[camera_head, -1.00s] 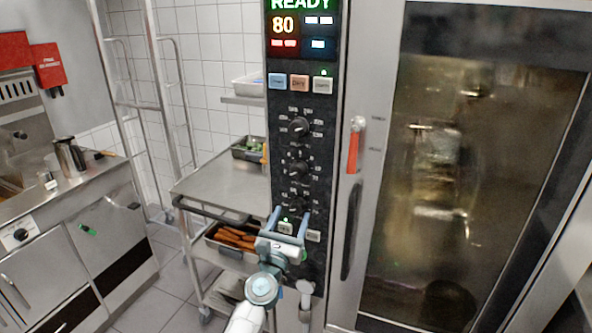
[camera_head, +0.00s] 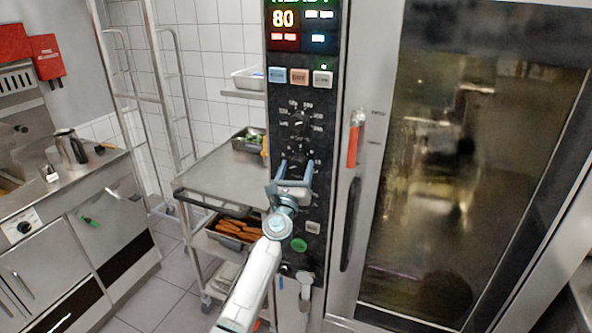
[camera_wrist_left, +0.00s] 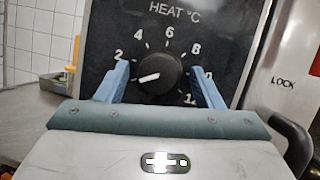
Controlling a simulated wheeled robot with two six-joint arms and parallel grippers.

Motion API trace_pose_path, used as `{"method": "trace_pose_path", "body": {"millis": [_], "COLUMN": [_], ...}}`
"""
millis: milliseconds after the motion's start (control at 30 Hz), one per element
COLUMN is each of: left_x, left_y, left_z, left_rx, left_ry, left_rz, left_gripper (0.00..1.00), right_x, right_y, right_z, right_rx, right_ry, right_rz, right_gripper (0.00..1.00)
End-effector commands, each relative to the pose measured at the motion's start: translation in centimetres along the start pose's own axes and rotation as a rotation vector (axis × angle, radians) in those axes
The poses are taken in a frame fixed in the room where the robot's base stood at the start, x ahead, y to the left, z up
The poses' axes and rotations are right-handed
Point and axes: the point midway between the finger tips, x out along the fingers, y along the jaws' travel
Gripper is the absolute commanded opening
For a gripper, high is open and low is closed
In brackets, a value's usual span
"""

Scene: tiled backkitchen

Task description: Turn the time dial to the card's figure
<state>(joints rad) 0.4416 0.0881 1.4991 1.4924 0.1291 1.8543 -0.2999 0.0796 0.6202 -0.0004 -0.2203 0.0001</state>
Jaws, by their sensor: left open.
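A round black dial (camera_wrist_left: 160,74) with a white pointer line sits in the middle of the left wrist view. Figures from 2 to 12 ring it, and the line points to the lower left, below the 2. "HEAT °C" is printed above it. My left gripper (camera_head: 296,166) is open at the middle dial of the black control panel (camera_head: 284,100). In the wrist view its blue fingers (camera_wrist_left: 161,78) stand either side of the dial, with gaps showing. The upper dial (camera_head: 299,124) is clear; the gripper hides the lower dial. I see no card. My right gripper is out of view.
The oven's glass door (camera_head: 470,180) fills the right, with a red-ended handle (camera_head: 353,145) beside the panel. The display (camera_head: 300,22) reads 80. A steel trolley (camera_head: 215,180) with a tray of carrot-like food (camera_head: 236,230) stands close to the left.

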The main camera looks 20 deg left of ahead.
Motion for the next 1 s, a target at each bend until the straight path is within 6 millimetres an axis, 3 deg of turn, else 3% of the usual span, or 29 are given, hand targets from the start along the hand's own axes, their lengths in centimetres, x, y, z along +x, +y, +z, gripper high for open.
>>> {"method": "trace_pose_path", "body": {"millis": [200,400,433,767,1000], "left_x": [0.0,0.0,0.0,0.0,-0.1], "left_y": [0.0,0.0,0.0,0.1,0.3], "left_z": [0.0,0.0,0.0,-0.1,-0.3], "left_rx": [0.001,0.001,0.001,0.039,0.159], "left_ry": [0.0,0.0,0.0,-0.004,-0.014], "left_rz": [0.0,0.0,0.0,-0.015,-0.067], "left_gripper": [0.61,0.24,0.22,0.22,0.22], "right_x": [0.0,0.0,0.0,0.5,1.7], "right_y": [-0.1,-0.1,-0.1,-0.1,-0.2], "right_z": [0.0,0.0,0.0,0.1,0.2], "right_rx": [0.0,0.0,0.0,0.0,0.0], "right_ry": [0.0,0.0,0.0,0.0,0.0], "right_rz": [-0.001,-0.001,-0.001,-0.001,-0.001], "right_gripper": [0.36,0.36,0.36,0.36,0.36]}}
